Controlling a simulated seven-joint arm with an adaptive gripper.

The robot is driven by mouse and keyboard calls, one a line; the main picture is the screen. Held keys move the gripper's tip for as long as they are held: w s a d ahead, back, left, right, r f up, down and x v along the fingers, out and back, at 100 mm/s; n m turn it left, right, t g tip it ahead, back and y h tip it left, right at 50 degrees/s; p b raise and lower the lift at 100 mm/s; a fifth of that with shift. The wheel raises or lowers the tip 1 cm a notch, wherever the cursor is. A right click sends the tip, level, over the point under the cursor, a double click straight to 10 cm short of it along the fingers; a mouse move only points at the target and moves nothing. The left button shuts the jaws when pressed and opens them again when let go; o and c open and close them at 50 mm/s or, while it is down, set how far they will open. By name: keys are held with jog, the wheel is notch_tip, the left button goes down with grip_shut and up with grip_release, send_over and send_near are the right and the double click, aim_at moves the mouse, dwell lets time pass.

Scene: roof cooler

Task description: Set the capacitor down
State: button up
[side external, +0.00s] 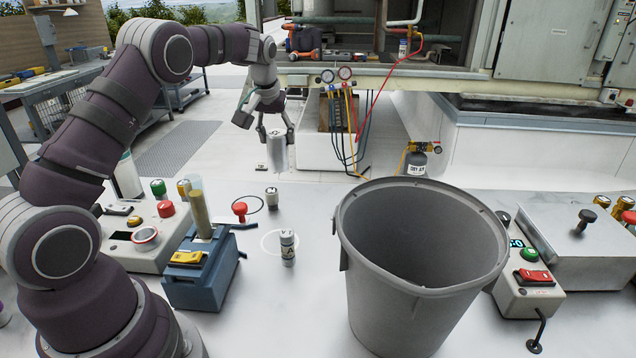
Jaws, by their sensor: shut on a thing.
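My gripper (276,135) is shut on the capacitor (278,154), a silver-grey cylinder that hangs roughly upright below the fingers. It appears to be above the far part of the white table (320,215), with its lower end free. A small silver can with a dark mark (272,198) stands upright on the table, nearer the camera and below the held capacitor in the picture. Another small labelled can (288,248) stands nearer still, beside a white ring outline. The exact height of the held capacitor cannot be told.
A large grey bin (420,285) stands open at the right front. A blue holder (203,268) with a tan cylinder and a control box (142,238) with coloured knobs stand at left. A metal box (565,225) is at right. Clear table lies between the cans and bin.

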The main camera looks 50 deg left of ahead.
jog(key=w+d+m, duration=0.3)
jog(key=w+d, duration=0.1)
jog(key=d, duration=0.8)
jog(key=shift+t+h, duration=0.4)
jog(key=shift+h, duration=0.1)
jog(key=f, duration=1)
jog(key=shift+d, duration=0.4)
jog(key=o, duration=1.2)
jog(key=shift+f, duration=0.1)
